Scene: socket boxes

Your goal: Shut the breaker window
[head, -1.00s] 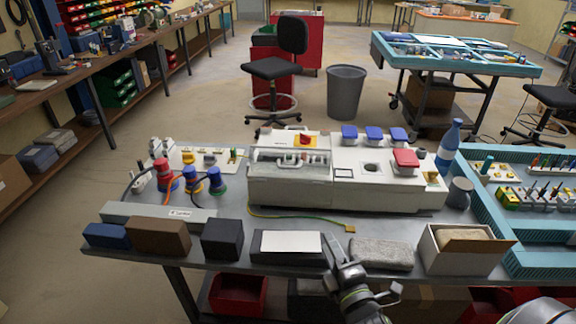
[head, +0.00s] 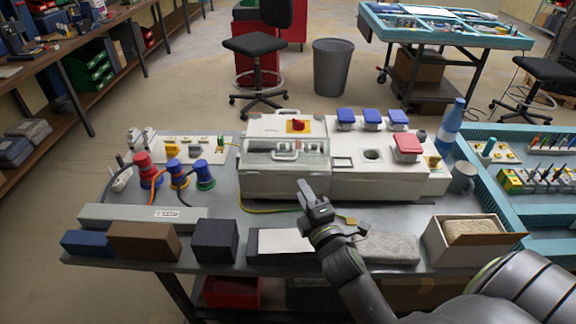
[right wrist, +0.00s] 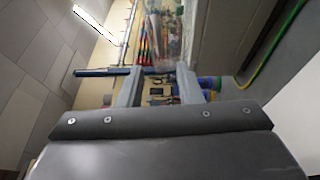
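The breaker box (head: 283,184) is a pale grey-white housing on the table, left of a joined white socket panel (head: 385,183). Its clear breaker window (head: 268,156) is at the upper front, with white breakers showing around it. The pane seems to stand out from the box, but its exact angle is hard to tell. It also shows as a hazy pane in the right wrist view (right wrist: 172,42). My right gripper (head: 312,199) is just in front of the box's lower front, below the window. Its fingers (right wrist: 158,84) are apart with nothing between them. My left gripper is out of view.
A red rotary switch (head: 298,126) sits on top of the box. Blue and red plugs (head: 178,174) stand to the left. Blocks and a white-topped box (head: 285,241) line the front edge. A blue bottle (head: 451,127) and grey mug (head: 463,178) stand right.

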